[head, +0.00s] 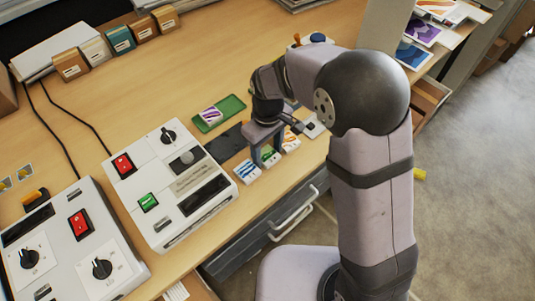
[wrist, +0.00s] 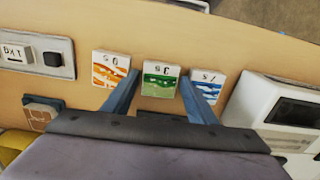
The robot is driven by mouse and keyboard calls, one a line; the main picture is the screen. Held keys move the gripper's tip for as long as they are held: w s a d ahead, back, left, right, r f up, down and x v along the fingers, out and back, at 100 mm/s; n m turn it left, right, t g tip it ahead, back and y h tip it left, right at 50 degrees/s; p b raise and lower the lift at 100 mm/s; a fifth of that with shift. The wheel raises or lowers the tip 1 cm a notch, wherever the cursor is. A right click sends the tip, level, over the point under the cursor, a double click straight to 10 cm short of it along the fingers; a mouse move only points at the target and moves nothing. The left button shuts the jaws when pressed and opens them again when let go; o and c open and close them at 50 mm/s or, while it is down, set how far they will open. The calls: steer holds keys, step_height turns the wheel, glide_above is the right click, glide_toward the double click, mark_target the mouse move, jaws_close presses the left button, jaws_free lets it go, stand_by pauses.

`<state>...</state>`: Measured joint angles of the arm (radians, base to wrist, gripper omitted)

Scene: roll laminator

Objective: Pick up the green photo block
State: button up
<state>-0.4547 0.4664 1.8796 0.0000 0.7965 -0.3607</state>
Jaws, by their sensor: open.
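The green photo block (wrist: 160,82) is a small white block with a green wavy picture, the middle one of a row of three in the wrist view. It also shows in the head view (head: 270,156), partly covered by my gripper. My gripper (wrist: 158,78) is open, with one finger on each side of the green block. The fingers lie in the gaps towards its neighbours; I cannot tell whether they touch it. In the head view my gripper (head: 266,151) points down over the row near the table's front edge.
An orange photo block (wrist: 111,68) and a blue photo block (wrist: 208,86) stand close on either side. The white laminator (head: 168,185) is left of the row in the head view. A green tray (head: 232,106) with a purple-patterned piece lies behind.

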steer(key=c, duration=0.8)
steer(key=shift+r, duration=0.1)
